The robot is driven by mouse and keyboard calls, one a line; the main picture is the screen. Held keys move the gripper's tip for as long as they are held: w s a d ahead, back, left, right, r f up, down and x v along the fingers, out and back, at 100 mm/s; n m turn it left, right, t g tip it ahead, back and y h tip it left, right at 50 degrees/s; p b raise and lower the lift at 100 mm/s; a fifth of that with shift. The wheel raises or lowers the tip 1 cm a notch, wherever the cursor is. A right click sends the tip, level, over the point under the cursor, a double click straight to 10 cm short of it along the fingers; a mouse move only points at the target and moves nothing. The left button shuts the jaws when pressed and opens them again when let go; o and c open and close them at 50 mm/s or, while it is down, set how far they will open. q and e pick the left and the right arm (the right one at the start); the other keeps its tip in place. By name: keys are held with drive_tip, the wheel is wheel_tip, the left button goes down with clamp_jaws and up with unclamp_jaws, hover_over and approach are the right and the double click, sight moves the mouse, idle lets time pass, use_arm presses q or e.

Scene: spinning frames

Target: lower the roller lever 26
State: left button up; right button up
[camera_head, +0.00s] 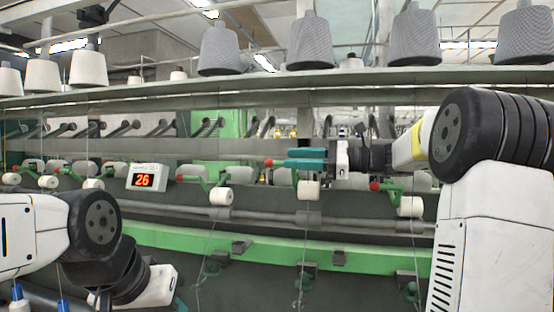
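A small white box with a red "26" display (143,180) hangs on the frame at left of centre. Just right of it is a green roller lever with a red ball tip (180,178) and a white roller (222,196). Another lever's red ball (268,162) sits higher than its neighbours, directly left of my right gripper's teal fingers (284,160); its white roller (308,190) hangs below the fingers. The fingers point left; their gap and any contact are unclear. Which lever belongs to 26 is not certain. My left arm is folded at lower left, its gripper out of view.
More levers with red balls (375,186) and rollers (411,206) line the frame. Large grey yarn cones (315,42) stand on the shelf above. A green rail (270,252) and a grey bar (265,216) run below the levers.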

drive_tip(key=shift+v, duration=0.8)
drive_tip(key=v, duration=0.9)
idle(0.6)
